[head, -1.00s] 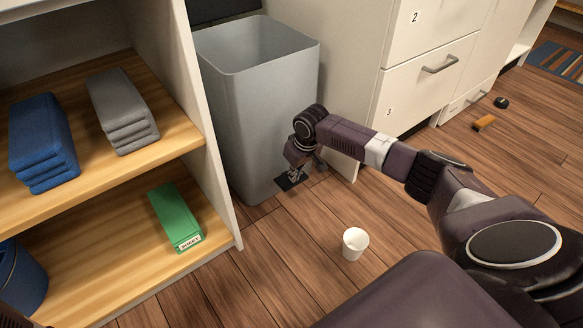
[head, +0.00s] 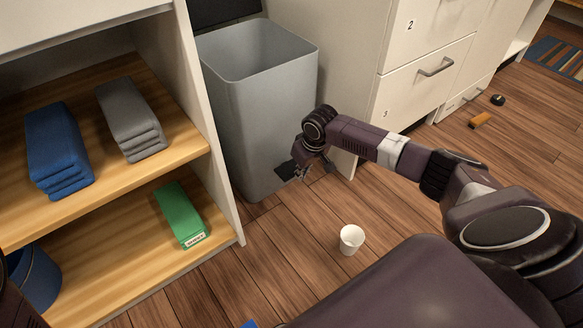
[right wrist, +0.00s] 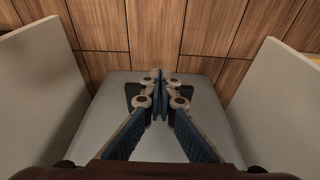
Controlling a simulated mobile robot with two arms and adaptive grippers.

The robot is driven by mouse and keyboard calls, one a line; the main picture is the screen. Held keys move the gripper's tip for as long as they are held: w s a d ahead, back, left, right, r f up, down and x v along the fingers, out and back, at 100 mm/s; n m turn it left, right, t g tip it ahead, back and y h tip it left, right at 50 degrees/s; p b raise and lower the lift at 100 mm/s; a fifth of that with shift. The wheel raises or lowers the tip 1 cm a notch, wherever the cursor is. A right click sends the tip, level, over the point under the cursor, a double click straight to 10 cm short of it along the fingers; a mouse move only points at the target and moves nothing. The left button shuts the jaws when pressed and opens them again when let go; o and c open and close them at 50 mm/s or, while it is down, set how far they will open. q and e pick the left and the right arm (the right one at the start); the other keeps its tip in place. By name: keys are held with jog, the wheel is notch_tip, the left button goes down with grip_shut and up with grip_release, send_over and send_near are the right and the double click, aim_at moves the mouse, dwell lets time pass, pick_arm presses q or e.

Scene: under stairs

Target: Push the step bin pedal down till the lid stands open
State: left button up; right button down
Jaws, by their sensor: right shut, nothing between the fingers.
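The grey step bin (head: 262,110) stands between the shelf unit and the white drawers. Its dark lid (head: 222,10) stands up at the back, and the bin's inside shows open. The black pedal (head: 286,170) sticks out low at the bin's front. My right gripper (head: 309,176) is just to the right of the pedal, close to it; I cannot tell whether they touch. In the right wrist view its fingers (right wrist: 160,82) are shut together with nothing between them. My left gripper is not in view.
A white cup (head: 351,240) stands on the floor before the bin. The shelf unit (head: 190,150) at left holds folded blue cloths (head: 58,150), grey cloths (head: 131,120) and a green box (head: 180,213). White drawers (head: 425,75) stand at right. The floor around the cup is clear.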

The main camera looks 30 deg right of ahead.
jog(key=v, duration=0.9)
jog(key=shift+r, duration=0.25)
jog(key=shift+s, duration=0.1)
